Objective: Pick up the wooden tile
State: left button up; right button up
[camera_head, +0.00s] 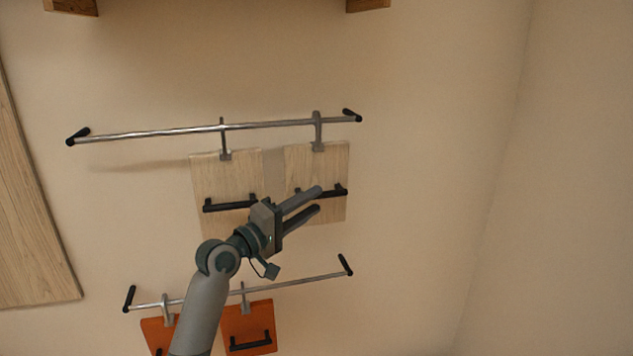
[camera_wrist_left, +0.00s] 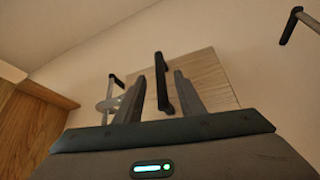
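Two pale wooden tiles hang by hooks from the upper metal rail on the wall: a left one (camera_head: 226,176) and a right one (camera_head: 322,168). Each has a black bar handle across its lower part. My left gripper (camera_head: 318,198) is in front of the right tile and covers part of its handle. In the left wrist view, the open fingers (camera_wrist_left: 160,88) stand on either side of a tile's black handle (camera_wrist_left: 161,68), with the pale tile (camera_wrist_left: 212,74) behind. I cannot tell whether the fingers touch the handle. My right gripper is out of view.
The upper rail (camera_head: 270,125) runs above the tiles. A lower rail (camera_head: 310,279) holds orange tiles (camera_head: 249,318) below my arm. A large wooden panel (camera_head: 30,220) is at the left. The wall (camera_head: 440,150) to the right is bare.

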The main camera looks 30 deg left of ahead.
aim_at(318, 198)
pick_arm(q)
jog(key=p+x, duration=0.1)
jog(key=x, duration=0.2)
jog(key=shift+w, duration=0.15)
grip_shut()
